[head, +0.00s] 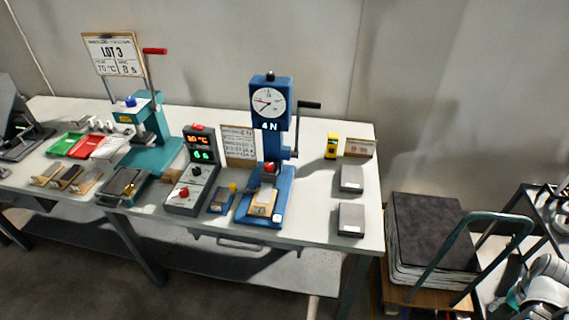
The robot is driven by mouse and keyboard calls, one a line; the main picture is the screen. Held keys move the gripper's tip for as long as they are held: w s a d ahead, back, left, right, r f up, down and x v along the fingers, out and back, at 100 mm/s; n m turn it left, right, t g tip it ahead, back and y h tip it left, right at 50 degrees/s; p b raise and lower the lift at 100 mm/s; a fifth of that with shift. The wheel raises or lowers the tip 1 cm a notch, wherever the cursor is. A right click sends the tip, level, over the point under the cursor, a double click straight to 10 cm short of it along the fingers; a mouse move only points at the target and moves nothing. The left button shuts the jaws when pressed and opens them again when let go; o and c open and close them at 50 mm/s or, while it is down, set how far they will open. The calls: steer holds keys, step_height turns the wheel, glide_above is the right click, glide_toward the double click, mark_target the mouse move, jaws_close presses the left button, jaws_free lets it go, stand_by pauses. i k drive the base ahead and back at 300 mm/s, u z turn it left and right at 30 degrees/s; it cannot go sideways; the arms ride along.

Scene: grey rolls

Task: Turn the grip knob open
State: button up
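A blue test stand (284,193) stands upright near the right part of the bench. It has a round white dial (267,104), a "4 N" readout and a black crank (309,104) on its right side. A red knob (269,168) sits low on its front, above a tan piece on the base. I cannot tell for certain that this is the grip knob, or whether its grip is open. White and grey parts at the lower right corner look like my arm; I cannot make out my gripper there.
A loaded trolley (427,235) stands beyond the bench's right end.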

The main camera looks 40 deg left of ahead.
mark_target(268, 166)
steer(key=u, duration=1.9)
